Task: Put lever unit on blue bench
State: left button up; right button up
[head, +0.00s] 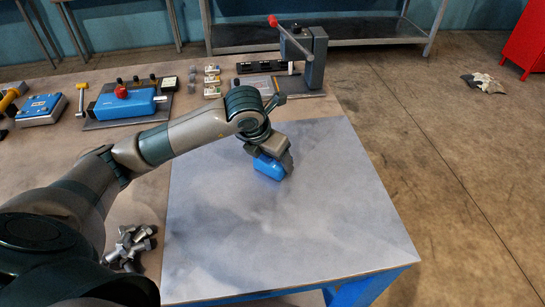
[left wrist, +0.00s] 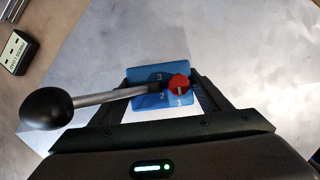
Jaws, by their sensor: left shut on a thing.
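The lever unit (head: 268,167) is a small blue block in my left gripper (head: 276,158), over the upper middle of the bench top. In the left wrist view the lever unit (left wrist: 147,73) shows a red knob, the numbers 1, 2 and 3, and a grey rod with a black ball pointing left. The dark fingers are shut on its two sides. The blue bench (head: 300,235) has a grey, cloudy metal top and blue legs. I cannot tell whether the unit touches the top. My right gripper is not in view.
A brown table adjoins the bench and carries a blue box with a red knob (head: 125,103), a blue device (head: 42,107) and a press with a red-tipped handle (head: 305,55). Metal fittings (head: 130,245) lie left of the bench. The rest of the bench top is clear.

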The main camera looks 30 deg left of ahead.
pick_arm(q)
jog(key=shift+f, duration=0.1)
jog(key=o, duration=1.5)
jog(key=shift+c, duration=0.2)
